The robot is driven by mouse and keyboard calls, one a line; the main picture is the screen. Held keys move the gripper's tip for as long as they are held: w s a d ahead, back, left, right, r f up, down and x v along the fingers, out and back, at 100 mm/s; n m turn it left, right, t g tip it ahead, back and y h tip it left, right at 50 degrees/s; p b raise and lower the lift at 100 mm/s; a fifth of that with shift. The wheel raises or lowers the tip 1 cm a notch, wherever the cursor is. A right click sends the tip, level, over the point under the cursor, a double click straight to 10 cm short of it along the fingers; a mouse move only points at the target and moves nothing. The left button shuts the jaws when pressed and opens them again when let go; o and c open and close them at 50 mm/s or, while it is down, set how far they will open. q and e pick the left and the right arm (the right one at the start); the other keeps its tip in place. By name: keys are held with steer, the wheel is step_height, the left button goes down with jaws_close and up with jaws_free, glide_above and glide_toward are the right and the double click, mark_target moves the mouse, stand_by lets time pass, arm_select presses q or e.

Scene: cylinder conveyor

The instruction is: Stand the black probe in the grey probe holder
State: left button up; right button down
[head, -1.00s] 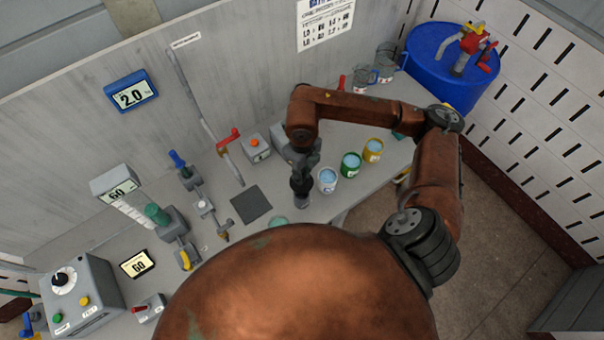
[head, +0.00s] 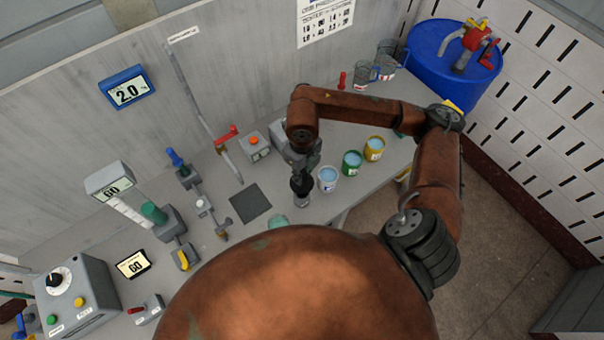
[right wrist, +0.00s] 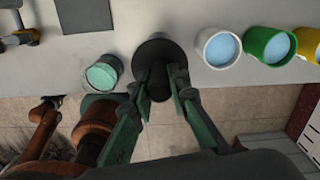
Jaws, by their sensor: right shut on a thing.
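My right gripper (head: 303,182) is over the front of the bench, left of the white cup. In the right wrist view its two fingers (right wrist: 158,88) are closed on the black probe (right wrist: 159,72), a dark upright cylinder. Just below the gripper in the head view is a short grey round piece (head: 302,200), which looks like the probe holder. The wrist view shows a dark round disc (right wrist: 157,47) around the probe's far end. The fingers hide much of the probe, so I cannot tell how deep it sits.
White (head: 328,179), green (head: 352,162) and yellow (head: 374,148) cups of blue liquid stand close on the right. A pale green cup (right wrist: 102,76) is on the left in the wrist view. A dark square pad (head: 251,203) lies left of the gripper. The bench's front edge is near.

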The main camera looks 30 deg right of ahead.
steer(key=shift+f+b, duration=1.85)
steer(key=shift+f, duration=0.25)
steer(key=shift+f+b, duration=0.15)
steer(key=shift+b, duration=0.2)
steer(key=shift+f+b, duration=0.75)
steer(key=shift+f+b, duration=0.15)
steer(key=shift+b, duration=0.35)
steer(key=c, duration=1.8)
jaws_free()
